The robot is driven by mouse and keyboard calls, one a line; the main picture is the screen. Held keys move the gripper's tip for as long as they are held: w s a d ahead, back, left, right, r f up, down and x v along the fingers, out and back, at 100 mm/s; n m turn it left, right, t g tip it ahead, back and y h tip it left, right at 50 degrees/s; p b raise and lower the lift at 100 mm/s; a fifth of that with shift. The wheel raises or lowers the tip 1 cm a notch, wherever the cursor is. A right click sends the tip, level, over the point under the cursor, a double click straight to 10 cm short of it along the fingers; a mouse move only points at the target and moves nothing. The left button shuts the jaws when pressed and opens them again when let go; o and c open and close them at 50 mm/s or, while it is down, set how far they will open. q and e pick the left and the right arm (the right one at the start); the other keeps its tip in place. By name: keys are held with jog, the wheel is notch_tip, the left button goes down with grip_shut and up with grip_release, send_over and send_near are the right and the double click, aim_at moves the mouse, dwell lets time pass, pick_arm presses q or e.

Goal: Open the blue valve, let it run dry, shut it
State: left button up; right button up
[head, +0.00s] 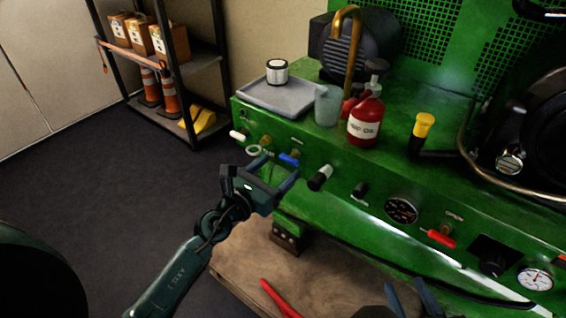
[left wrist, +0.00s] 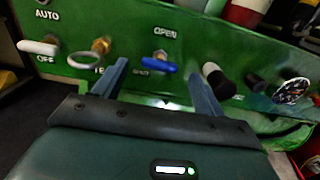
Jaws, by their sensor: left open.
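The blue valve lever (head: 289,159) is on the green machine's front panel. In the left wrist view the blue lever (left wrist: 158,67) lies about level, under the word OPEN, with a smaller label at its left. My left gripper (head: 276,172) is open and empty in front of the panel, its fingers pointing at the lever. In the wrist view the lever shows between the two fingertips, with no visible contact. My right gripper (head: 408,286) is at the bottom edge, fingers apart and nothing seen between them; most of it is cut off.
A white lever (head: 238,135), a ring pull (head: 254,151), a black knob (head: 320,178) and a red lever (head: 440,238) are nearby on the panel. A grey tray (head: 270,102), clear cup (head: 328,105) and red oil bottle (head: 366,122) stand above. Red handles (head: 278,298) lie below.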

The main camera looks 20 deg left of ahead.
aim_at(292, 157)
pick_arm(q)
jog(key=shift+x, duration=1.45)
jog(key=shift+c, duration=0.2)
jog(key=c, duration=0.9)
jog(key=shift+c, duration=0.2)
